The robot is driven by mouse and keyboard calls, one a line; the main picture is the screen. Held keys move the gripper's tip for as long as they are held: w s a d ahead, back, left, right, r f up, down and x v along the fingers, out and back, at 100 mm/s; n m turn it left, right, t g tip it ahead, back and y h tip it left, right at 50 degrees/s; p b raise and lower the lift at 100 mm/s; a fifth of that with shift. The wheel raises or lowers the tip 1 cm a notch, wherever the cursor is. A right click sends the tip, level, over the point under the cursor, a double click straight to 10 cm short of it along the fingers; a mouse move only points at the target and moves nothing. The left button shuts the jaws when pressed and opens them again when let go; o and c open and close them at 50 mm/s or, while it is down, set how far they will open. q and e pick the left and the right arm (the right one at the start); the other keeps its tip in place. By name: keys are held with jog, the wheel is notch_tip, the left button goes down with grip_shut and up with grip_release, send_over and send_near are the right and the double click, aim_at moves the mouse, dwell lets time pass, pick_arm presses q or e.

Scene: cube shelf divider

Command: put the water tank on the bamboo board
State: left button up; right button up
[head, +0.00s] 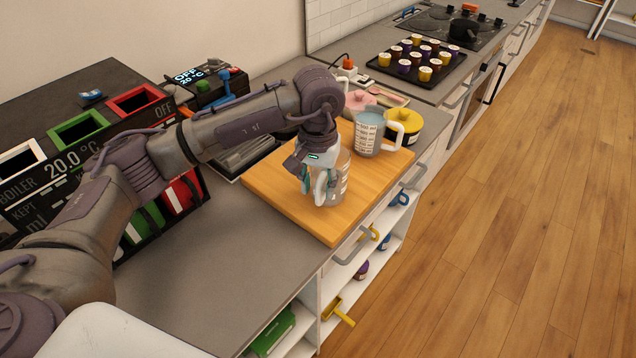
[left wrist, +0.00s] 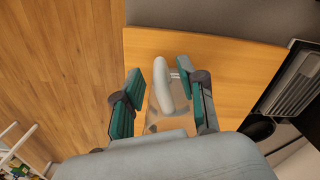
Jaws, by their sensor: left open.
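The bamboo board (head: 268,186) lies on the counter and also shows in the left wrist view (left wrist: 225,70). A clear container with grey markings, likely the water tank (head: 341,184), stands on it near its front edge. My left gripper (head: 317,182) is over this tank, with open fingers (left wrist: 159,75) on either side of its pale handle (left wrist: 172,90). The tank is partly hidden by my gripper. A marked jug (head: 368,137) with bluish contents and a white handle stands at the board's back right. My right gripper is out of view.
A boiler unit (head: 100,165) with coloured slots is at left. The counter in front left (head: 225,265) is clear. Open shelves are below.

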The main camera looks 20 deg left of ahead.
pick_arm(q)
jog(key=shift+r+b, duration=0.3)
jog(key=shift+r, duration=0.1)
notch_tip(320, 180, up, 11)
jog(key=b, duration=0.3)
jog(key=shift+r, duration=0.2)
dwell(0.8)
